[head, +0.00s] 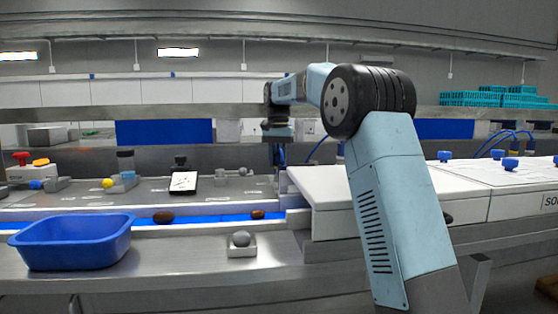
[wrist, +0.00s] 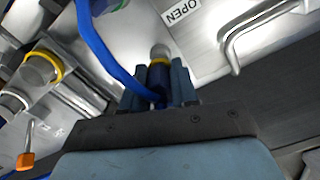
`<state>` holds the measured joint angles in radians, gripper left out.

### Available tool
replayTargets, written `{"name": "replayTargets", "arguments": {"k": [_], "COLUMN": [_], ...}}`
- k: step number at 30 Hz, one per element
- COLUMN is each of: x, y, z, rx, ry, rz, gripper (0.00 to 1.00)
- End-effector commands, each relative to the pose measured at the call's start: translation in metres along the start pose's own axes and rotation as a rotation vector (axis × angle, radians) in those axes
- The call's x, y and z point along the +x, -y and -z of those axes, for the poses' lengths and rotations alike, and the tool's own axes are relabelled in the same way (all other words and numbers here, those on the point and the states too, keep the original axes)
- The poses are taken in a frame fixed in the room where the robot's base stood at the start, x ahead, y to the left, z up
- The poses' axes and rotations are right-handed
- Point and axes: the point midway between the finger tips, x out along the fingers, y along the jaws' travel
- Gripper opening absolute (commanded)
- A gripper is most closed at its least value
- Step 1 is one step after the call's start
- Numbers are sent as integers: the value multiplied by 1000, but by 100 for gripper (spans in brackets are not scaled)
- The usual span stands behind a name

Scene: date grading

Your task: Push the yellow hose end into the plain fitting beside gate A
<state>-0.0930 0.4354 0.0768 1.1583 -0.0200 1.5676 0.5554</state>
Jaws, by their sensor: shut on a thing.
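My gripper (wrist: 158,80) is shut on the blue hose end with a yellow band (wrist: 160,63) in the wrist view. Its pale grey tip points away from my fingers, and nothing shows fitted over it. The blue hose (wrist: 93,45) curves up from between the fingers. A grey cylindrical fitting with a yellow ring (wrist: 43,68) lies left of my gripper, apart from the hose end. No plain fitting or gate A lettering can be made out for sure. In the head view my gripper (head: 278,155) hangs behind the white cover, partly hidden.
An orange-tipped lever (wrist: 26,158) is at lower left. In the head view, a blue tub (head: 72,228) stands front left and white covers (head: 330,190) stand right.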

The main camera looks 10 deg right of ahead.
Motion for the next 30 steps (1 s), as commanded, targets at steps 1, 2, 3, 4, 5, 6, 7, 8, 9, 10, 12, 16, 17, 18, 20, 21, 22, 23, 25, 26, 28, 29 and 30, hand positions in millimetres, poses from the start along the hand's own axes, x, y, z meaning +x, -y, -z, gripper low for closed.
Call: {"name": "replayTargets", "arguments": {"k": [1, 2, 3, 4, 5, 6, 7, 8, 9, 10, 12, 16, 17, 18, 20, 21, 22, 23, 25, 26, 28, 29, 30], "x": [0, 1, 1, 2, 2, 2, 3, 3, 4, 4, 5, 6, 6, 7, 8, 8, 8, 9, 10, 10, 11, 11, 12], "y": [0, 0, 0, 0, 0, 0, 0, 0, 0, 0, 0, 0, 0, 0, 0, 0, 0, 0, 0, 0, 0, 0, 0], "z": [0, 0, 0, 0, 0, 0, 0, 0, 0, 0, 0, 0, 0, 0, 0, 0, 0, 0, 0, 0, 0, 0, 0], "rx": [0, 0, 0, 0, 0, 0, 0, 0, 0, 0, 0, 0, 0, 0, 0, 0, 0, 0, 0, 0, 0, 0, 0], "ry": [0, 0, 0, 0, 0, 0, 0, 0, 0, 0, 0, 1, 1, 1, 1, 1, 1, 1, 1, 1, 1, 0, 0], "rz": [0, 0, 0, 0, 0, 0, 0, 0, 0, 0, 0, 0, -1, -1, -1, -1, -1, -1, 0, 0, 0, 0, 0], "gripper": [0, 0, 0, 0, 0, 0, 0, 0, 0, 0, 0, 0, 0, 0, 0, 0, 0, 0, 0, 0, 0, 0, 0]}}
